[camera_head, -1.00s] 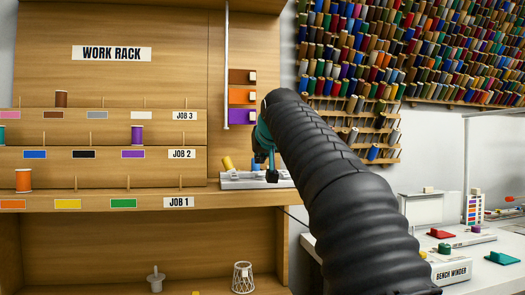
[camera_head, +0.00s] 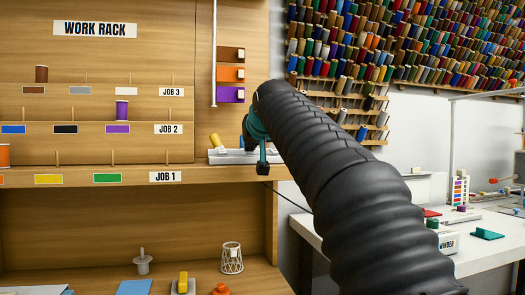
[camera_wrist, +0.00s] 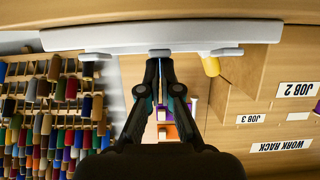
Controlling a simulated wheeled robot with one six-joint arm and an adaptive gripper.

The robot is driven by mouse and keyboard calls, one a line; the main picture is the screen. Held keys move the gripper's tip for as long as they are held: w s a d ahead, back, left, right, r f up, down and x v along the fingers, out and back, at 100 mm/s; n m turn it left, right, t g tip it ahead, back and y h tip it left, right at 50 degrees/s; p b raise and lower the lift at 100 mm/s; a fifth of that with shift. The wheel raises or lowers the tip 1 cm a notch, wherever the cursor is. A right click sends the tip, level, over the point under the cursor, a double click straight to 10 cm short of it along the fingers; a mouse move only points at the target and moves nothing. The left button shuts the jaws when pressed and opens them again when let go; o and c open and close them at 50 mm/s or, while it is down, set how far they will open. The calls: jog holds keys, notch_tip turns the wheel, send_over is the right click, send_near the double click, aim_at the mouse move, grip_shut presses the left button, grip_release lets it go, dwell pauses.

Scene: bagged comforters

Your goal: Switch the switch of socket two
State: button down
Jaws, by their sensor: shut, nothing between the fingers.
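A white strip (camera_head: 222,160), likely the socket strip, lies on the shelf edge at the right end of the work rack. It spans the top of the upside-down wrist view (camera_wrist: 120,38). A small grey part (camera_wrist: 159,53) sits at its middle, with other grey parts to either side. A yellow cylinder (camera_wrist: 211,67) stands by one of them and also shows in the head view (camera_head: 215,141). My gripper (camera_head: 263,167) is shut and empty. Its fingertips (camera_wrist: 160,62) are at or just short of the middle grey part; contact is unclear. Socket numbers cannot be read, and my arm hides part of the strip.
Brown, orange and purple blocks (camera_head: 231,74) are stacked on the panel above the strip, beside a vertical white rod (camera_head: 214,60). The lower shelf holds a white basket (camera_head: 232,258) and small items. A white bench (camera_head: 310,232) stands at right.

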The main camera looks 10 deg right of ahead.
jog(key=shift+w+a+f, duration=0.1)
jog(key=shift+a, duration=0.05)
jog(key=shift+r, duration=0.2)
jog(key=shift+r+p, duration=0.15)
jog(key=shift+p, duration=0.25)
jog(key=shift+r+p, duration=0.5)
jog(key=shift+r, duration=0.05)
jog(key=shift+r, duration=0.1)
jog(key=p+v, duration=0.2)
jog(key=v, duration=0.9)
jog(key=shift+r, duration=0.2)
